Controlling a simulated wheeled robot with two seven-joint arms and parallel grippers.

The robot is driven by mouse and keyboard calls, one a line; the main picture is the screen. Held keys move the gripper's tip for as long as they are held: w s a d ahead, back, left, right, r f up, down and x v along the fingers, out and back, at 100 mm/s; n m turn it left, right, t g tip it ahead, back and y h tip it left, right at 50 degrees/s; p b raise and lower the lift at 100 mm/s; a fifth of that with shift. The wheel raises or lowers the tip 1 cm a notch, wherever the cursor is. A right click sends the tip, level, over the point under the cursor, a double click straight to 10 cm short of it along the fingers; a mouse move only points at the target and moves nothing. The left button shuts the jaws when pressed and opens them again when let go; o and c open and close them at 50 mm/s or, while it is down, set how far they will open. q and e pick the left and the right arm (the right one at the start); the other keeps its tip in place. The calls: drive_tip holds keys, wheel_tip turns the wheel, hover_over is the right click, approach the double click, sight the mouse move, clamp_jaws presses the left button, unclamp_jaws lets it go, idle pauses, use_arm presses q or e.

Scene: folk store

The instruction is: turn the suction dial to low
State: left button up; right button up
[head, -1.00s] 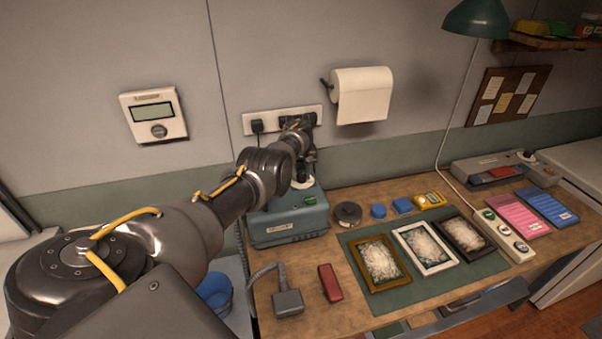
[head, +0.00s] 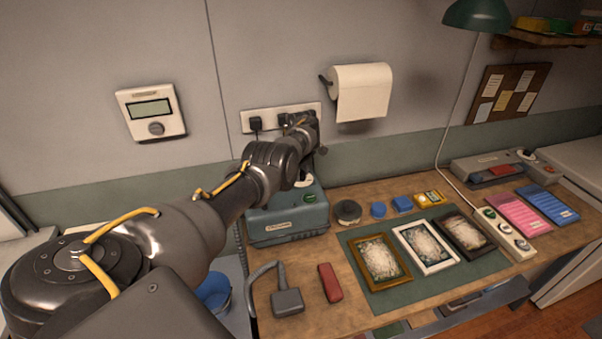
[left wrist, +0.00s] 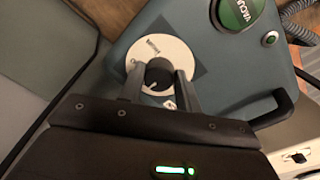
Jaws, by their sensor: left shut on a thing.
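The suction dial (left wrist: 158,74) is a dark round knob on a pale disc (left wrist: 175,50) on top of a teal vacuum unit. In the left wrist view, my left gripper (left wrist: 160,82) has one finger on each side of the knob and is shut on it. The disc's printed marks are too small to read. In the head view, the teal unit (head: 288,224) stands at the left end of the workbench, with my left arm reaching over it from the left. The dial and most of the disc are hidden there by my wrist. My right gripper is not in view.
A green button marked "VACU" (left wrist: 236,14) and a handle (left wrist: 277,108) are on the unit near the dial. A grey nozzle (head: 288,301) with a hose, a red block (head: 330,283) and several framed pieces on a green mat (head: 400,296) lie on the bench.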

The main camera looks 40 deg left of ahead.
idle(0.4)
use_arm(q)
drive_tip(key=o, duration=1)
drive_tip(key=r, duration=1)
drive_tip(key=shift+s+r+p, duration=0.25)
drive_tip(key=shift+r+p, duration=0.15)
